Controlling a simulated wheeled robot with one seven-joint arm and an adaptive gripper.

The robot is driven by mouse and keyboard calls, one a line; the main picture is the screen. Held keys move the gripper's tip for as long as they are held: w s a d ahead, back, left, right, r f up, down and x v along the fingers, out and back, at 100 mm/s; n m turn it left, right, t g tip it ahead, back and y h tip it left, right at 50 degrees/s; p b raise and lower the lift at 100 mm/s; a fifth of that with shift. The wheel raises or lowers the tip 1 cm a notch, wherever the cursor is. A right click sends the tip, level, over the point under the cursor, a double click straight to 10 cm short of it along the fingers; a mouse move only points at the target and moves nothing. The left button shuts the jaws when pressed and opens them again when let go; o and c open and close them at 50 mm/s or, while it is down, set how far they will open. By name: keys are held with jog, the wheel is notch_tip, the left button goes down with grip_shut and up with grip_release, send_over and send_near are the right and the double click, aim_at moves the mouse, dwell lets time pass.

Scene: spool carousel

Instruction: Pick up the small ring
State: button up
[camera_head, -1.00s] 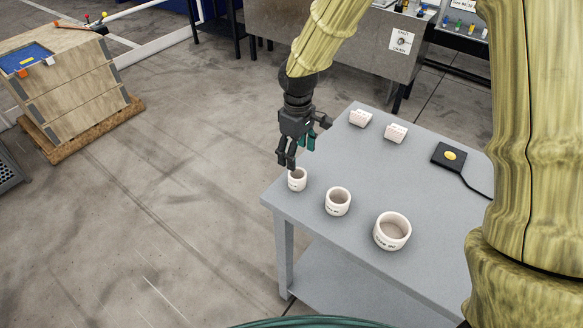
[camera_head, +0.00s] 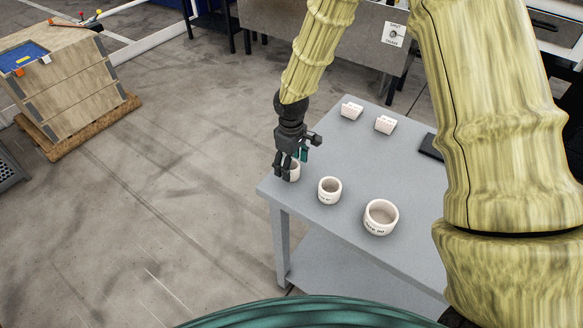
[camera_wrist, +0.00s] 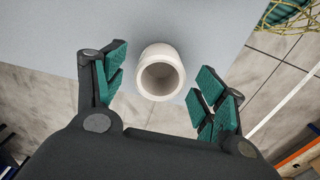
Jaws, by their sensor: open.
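The small ring (camera_wrist: 160,72) is a cream-white open cup shape on the grey table near its left corner. In the head view the small ring (camera_head: 294,171) is partly hidden behind my fingers. My gripper (camera_head: 285,172) points down at it. In the wrist view my gripper (camera_wrist: 157,95) is open, with green finger pads to the left and right of the ring. The ring lies between the two sides, a little ahead of the palm, with gaps showing on both sides.
A medium ring (camera_head: 330,190) and a large ring (camera_head: 381,217) stand to the right on the grey table (camera_head: 345,232). A black pad (camera_head: 432,147) is partly hidden by my arm.

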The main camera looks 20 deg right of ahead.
jog(key=shift+w+f, duration=0.1)
jog(key=shift+f, duration=0.9)
jog(key=c, duration=1.1)
